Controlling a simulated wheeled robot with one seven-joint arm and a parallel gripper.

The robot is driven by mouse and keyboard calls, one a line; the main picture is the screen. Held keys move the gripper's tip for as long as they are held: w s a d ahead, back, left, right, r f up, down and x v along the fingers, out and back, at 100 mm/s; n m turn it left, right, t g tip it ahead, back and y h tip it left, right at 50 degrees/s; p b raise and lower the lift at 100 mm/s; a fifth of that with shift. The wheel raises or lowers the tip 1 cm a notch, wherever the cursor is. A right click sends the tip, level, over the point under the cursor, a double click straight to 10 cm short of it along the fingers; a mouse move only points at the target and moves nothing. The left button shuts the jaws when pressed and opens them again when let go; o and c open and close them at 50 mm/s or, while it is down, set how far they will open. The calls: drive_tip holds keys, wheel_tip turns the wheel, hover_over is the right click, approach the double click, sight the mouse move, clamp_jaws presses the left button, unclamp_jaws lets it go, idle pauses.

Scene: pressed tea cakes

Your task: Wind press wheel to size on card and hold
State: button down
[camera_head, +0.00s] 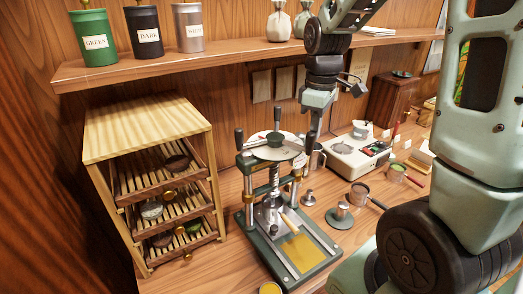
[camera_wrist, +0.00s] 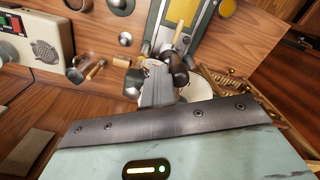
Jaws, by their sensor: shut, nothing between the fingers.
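The press (camera_head: 288,262) stands on the bench, with a dark green base, two upright posts and a central screw. Its pale round wheel (camera_head: 262,150) lies level on top, with a dark hub and upright dark handles. My gripper (camera_head: 313,125) is shut and empty, pointing down at the wheel's right rim, beside a handle. In the wrist view my gripper (camera_wrist: 152,72) is close to a dark handle knob (camera_wrist: 180,62); I cannot tell if they touch. Pale cards (camera_head: 262,86) hang on the back wall, and their markings are too small to read.
A slatted wooden rack (camera_head: 148,128) with tea cakes stands left of the press. A shelf (camera_head: 230,58) with tins runs above.

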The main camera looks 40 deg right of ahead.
sight(310, 135)
drive_tip(key=shift+a, duration=0.1)
drive_tip(key=shift+s+a, duration=0.35)
drive_tip(key=shift+a, duration=0.45)
drive_tip(key=shift+s+a, duration=0.3)
drive_tip(key=shift+a, duration=0.45)
drive_tip(key=a+p, duration=0.1)
drive_tip(key=a, duration=0.2)
drive_tip(key=shift+s+a, duration=0.1)
drive_tip(key=shift+a, duration=0.3)
drive_tip(key=shift+w+a, duration=0.35)
drive_tip(key=shift+a, duration=0.4)
drive_tip(key=shift+w+a, duration=0.35)
drive_tip(key=shift+a, duration=0.4)
